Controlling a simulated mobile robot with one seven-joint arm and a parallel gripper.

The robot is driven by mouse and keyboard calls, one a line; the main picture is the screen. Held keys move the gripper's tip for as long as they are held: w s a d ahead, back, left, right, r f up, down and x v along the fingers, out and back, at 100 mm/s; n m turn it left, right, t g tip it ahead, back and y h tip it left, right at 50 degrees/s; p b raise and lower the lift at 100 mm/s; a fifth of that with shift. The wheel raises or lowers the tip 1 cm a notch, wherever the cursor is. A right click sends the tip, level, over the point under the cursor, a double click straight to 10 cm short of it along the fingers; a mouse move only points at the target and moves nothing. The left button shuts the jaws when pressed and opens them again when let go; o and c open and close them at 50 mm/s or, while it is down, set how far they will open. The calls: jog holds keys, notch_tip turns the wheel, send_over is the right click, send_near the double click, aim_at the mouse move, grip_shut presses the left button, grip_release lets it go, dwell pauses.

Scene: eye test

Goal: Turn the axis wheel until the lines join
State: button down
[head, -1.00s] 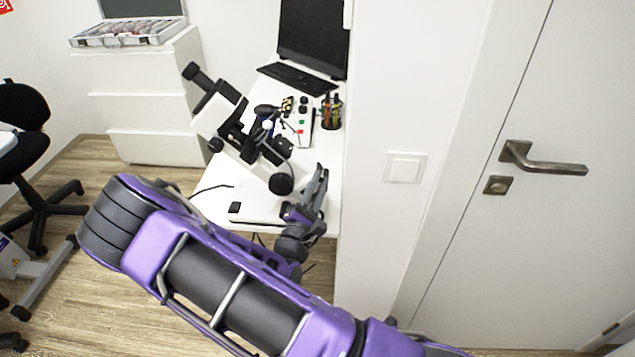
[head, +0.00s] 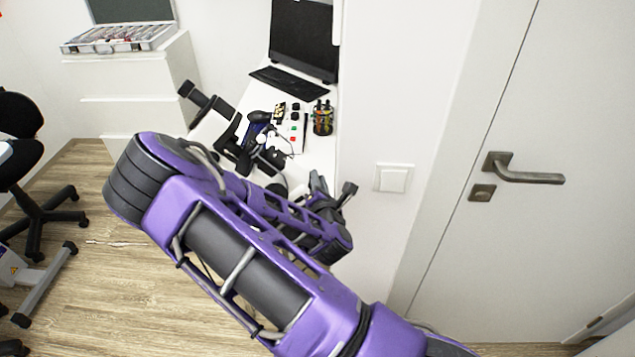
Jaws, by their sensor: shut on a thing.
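The eye-test instrument (head: 228,135), with black and white parts, stands on the white desk left of the pens. My purple arm covers its lower part. A round black knob (head: 279,184) shows partly behind my arm; I cannot tell whether it is the axis wheel. No measuring lines can be seen. My gripper (head: 332,187) is at the desk's right edge, right of the knob. Its grey and black finger parts point up, close to the white wall. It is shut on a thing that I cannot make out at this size.
A black monitor (head: 303,38) and keyboard (head: 290,83) stand at the back of the desk. A pen holder (head: 323,118) is in front of them. The wall with a light switch (head: 393,178) and the door (head: 560,90) bound the right.

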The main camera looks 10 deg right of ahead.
jog(key=shift+d, duration=0.1)
dwell(0.4)
jog(key=c, duration=1.1)
grip_release()
jog(key=shift+w, duration=0.1)
jog(key=v, duration=0.7)
jog(key=shift+s+r, duration=0.1)
jog(key=shift+s, duration=0.15)
jog(key=shift+o, duration=0.4)
